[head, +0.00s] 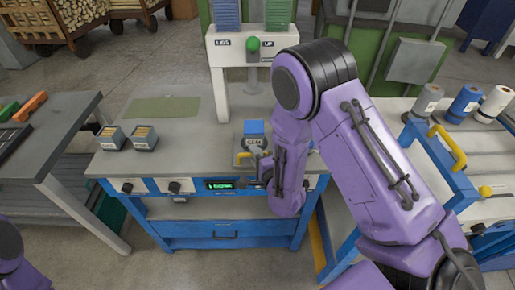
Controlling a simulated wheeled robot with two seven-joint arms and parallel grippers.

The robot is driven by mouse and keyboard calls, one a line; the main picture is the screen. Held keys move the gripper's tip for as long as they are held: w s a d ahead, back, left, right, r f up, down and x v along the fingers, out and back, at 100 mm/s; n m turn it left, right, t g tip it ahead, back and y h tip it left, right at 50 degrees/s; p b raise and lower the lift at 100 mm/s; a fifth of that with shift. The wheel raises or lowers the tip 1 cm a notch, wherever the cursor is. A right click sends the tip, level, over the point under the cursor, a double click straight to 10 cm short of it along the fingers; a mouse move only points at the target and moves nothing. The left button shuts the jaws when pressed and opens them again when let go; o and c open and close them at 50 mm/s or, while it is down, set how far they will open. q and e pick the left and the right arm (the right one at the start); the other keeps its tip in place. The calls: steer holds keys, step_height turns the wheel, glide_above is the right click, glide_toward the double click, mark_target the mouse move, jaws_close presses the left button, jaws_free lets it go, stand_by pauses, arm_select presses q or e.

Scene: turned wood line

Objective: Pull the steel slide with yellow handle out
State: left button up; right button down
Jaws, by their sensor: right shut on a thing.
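The steel slide (253,143) sits on the front part of the grey bench top, below a blue block. Its yellow handle (241,156) shows at the front left, beside my right gripper (254,160). The right gripper is shut on the yellow handle; its fingers are small here and partly covered by my purple forearm. How far the slide is out cannot be told. My left gripper is out of view; only a bit of the left arm shows at the lower left edge.
The blue bench (215,229) has knobs and a green display on its front. Two small boxes (144,138) stand left on its top, near a green mat (165,110). A white post with a green button (252,44) rises behind. A side table with spools (462,103) stands right.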

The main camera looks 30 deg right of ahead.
steer(key=shift+s+a+f, duration=0.1)
steer(key=shift+s, duration=0.1)
steer(key=c, duration=1.1)
jaws_free()
steer(key=shift+s, duration=0.1)
steer(key=shift+s+a, duration=0.1)
steer(key=shift+s, duration=0.1)
steer(key=s+p, duration=0.1)
steer(key=s, duration=0.2)
steer(key=s+r, duration=0.1)
steer(key=s, duration=0.2)
steer(key=s+r+p, duration=0.1)
steer(key=s, duration=0.3)
steer(key=shift+s+a+p, duration=0.1)
steer(key=shift+a+p, duration=0.25)
